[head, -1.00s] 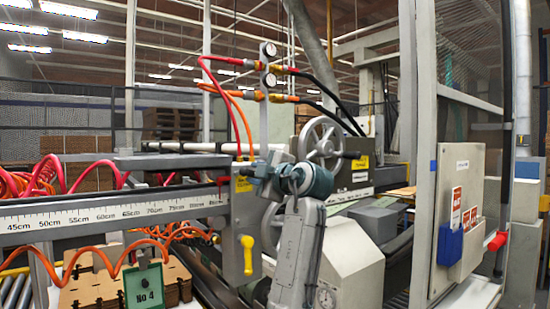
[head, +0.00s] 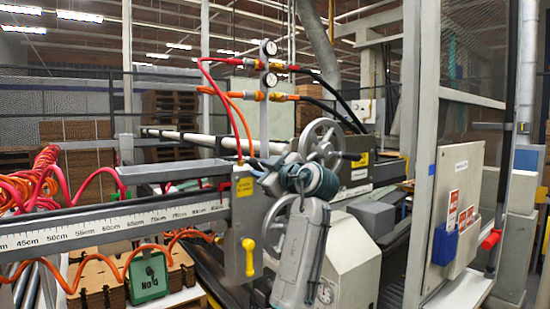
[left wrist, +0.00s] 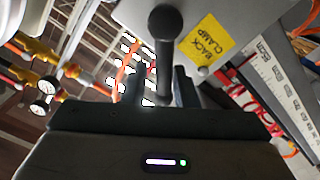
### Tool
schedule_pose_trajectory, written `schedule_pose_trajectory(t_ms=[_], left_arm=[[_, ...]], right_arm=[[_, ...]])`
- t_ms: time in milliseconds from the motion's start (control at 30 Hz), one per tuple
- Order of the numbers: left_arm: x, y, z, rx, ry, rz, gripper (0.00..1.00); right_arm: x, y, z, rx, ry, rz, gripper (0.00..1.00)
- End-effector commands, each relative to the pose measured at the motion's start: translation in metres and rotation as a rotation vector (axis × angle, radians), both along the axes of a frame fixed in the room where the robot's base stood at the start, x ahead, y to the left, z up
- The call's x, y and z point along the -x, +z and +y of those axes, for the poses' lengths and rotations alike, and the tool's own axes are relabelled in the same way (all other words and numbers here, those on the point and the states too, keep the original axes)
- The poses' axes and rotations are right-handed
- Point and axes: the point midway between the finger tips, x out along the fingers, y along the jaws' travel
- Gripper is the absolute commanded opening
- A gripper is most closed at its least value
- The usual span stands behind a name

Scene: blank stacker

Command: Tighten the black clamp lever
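The black clamp lever (left wrist: 164,28) has a round knob and a straight shaft. In the left wrist view it stands at top centre, beside a yellow "BACK CLAMP" label (left wrist: 206,42). My left gripper (left wrist: 161,88) is open, with one finger on each side of the lever shaft. I cannot tell whether either finger touches it. In the head view my left gripper (head: 268,178) is close to the grey clamp block (head: 240,222), just right of its yellow label (head: 245,188). The lever itself is hidden there behind the gripper and wrist. My right gripper is not in view.
A handwheel (head: 322,142) stands just behind my left wrist. A yellow lever (head: 248,256) hangs lower on the clamp block. A ruler beam (head: 120,226) runs left, with coiled orange hoses (head: 100,262) below.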

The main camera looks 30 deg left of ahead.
Motion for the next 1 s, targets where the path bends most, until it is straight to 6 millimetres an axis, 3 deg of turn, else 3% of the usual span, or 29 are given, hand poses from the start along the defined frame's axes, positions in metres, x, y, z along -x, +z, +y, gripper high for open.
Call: schedule_pose_trajectory(t_ms=[700, 867, 1000], left_arm=[[-0.027, 0.013, -0.012, -0.226, -0.001, 0.547, 0.25], [-0.032, 0.011, -0.013, -0.265, -0.001, 0.641, 0.25], [-0.03, 0.008, -0.016, -0.262, -0.002, 0.633, 0.25]], right_arm=[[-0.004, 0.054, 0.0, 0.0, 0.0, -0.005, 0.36], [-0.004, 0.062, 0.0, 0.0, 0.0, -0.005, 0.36], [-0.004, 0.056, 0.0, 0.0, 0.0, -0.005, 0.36]])
